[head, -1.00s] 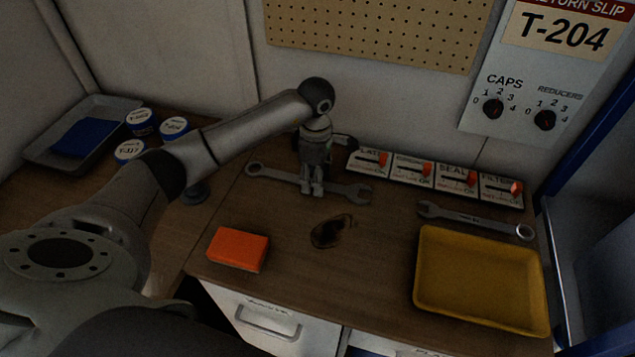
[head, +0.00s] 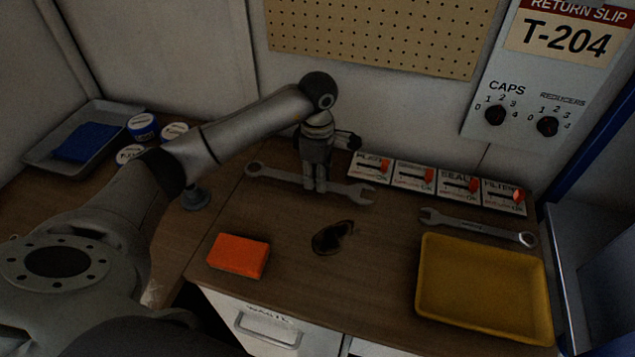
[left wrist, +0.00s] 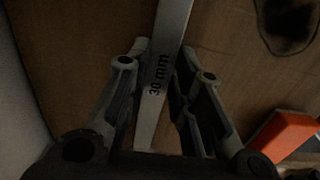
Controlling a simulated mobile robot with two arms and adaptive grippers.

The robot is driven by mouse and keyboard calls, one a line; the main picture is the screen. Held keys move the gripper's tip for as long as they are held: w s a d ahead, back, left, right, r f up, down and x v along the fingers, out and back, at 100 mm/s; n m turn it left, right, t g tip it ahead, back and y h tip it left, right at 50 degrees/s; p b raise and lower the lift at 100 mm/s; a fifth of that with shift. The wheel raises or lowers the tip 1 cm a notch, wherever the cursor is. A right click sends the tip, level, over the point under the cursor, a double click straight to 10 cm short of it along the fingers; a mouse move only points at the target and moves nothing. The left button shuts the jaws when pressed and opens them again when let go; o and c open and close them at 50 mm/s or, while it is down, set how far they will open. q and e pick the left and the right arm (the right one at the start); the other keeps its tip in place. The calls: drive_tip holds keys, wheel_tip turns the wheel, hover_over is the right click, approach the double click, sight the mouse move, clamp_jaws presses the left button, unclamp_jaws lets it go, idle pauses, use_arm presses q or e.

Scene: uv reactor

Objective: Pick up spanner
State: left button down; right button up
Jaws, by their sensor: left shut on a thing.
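A large grey spanner (head: 347,189) lies on the wooden bench towards the back, with its ring end at left and its open jaw at right. My left gripper (head: 315,188) points down over the middle of this spanner. In the left wrist view the spanner (left wrist: 165,75) is marked 30 mm and its shaft runs between the two fingers of my left gripper (left wrist: 163,62), which are shut on it. A second, smaller spanner (head: 477,225) lies at the right, behind the yellow tray. My right gripper is not in view.
A yellow tray (head: 436,240) stands at the right front. An orange block (head: 238,256) and a dark stain (head: 332,237) are in front of the gripper. Labelled switch panels (head: 412,176) stand behind. A grey tray (head: 48,163) with a blue item and several round tubs are at left.

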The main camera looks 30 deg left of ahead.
use_arm(q)
drive_tip(key=s+d+r+b, duration=0.3)
drive_tip(key=s+d+r, duration=0.3)
drive_tip(key=d+r, duration=0.4)
drive_tip(key=d, duration=0.2)
drive_tip(key=shift+s+d+r, duration=0.15)
drive_tip(key=shift+d+r, duration=0.15)
drive_tip(key=shift+r, duration=0.1)
idle(0.3)
